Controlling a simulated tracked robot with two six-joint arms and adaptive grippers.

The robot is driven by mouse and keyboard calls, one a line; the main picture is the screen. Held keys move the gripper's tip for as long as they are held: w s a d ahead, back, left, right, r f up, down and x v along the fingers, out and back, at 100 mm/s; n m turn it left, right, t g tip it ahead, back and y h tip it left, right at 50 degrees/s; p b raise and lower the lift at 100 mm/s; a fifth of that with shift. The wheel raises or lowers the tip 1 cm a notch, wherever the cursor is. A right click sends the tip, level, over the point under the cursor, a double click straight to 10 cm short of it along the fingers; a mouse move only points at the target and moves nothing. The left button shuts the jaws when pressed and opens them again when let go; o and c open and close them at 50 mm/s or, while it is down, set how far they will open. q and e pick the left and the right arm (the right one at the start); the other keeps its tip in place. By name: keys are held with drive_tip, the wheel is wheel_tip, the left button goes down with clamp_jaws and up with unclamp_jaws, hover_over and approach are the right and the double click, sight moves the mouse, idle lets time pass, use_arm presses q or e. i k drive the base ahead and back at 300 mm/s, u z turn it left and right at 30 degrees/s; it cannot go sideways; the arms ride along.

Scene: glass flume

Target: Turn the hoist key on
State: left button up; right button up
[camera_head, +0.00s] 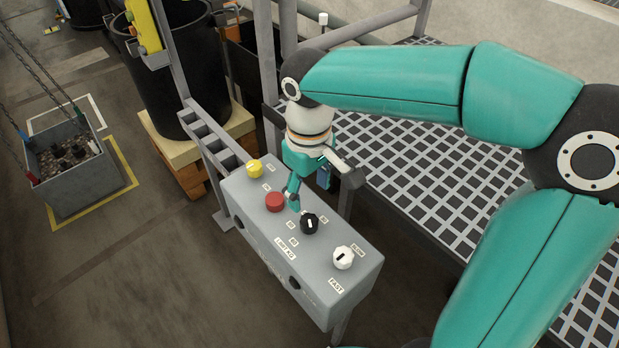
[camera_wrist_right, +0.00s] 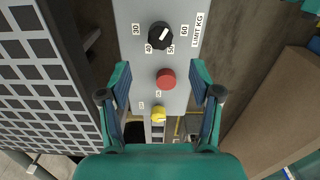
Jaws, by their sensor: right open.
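A grey control box (camera_head: 325,290) stands on a post in the middle of the head view. Along its top are a yellow knob (camera_head: 254,169), a red button (camera_head: 275,202), a black dial (camera_head: 309,223) and a white knob (camera_head: 343,257). No part is clearly labelled as the hoist key; the small marks by the yellow knob are unreadable. My right gripper (camera_head: 308,186) is open and empty above the box. In the right wrist view, the red button (camera_wrist_right: 166,79) shows between its fingers and the yellow knob (camera_wrist_right: 159,114) lower down. My left gripper is out of view.
A grey bin of gravel (camera_head: 75,185) with chains sits at the left inside a yellow floor outline. A black drum (camera_head: 180,75) on a wooden pallet stands behind the box. Metal grating (camera_head: 420,170) lies to the right, under my right arm.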

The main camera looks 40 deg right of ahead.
sight(254, 168)
drive_tip(key=k, duration=1)
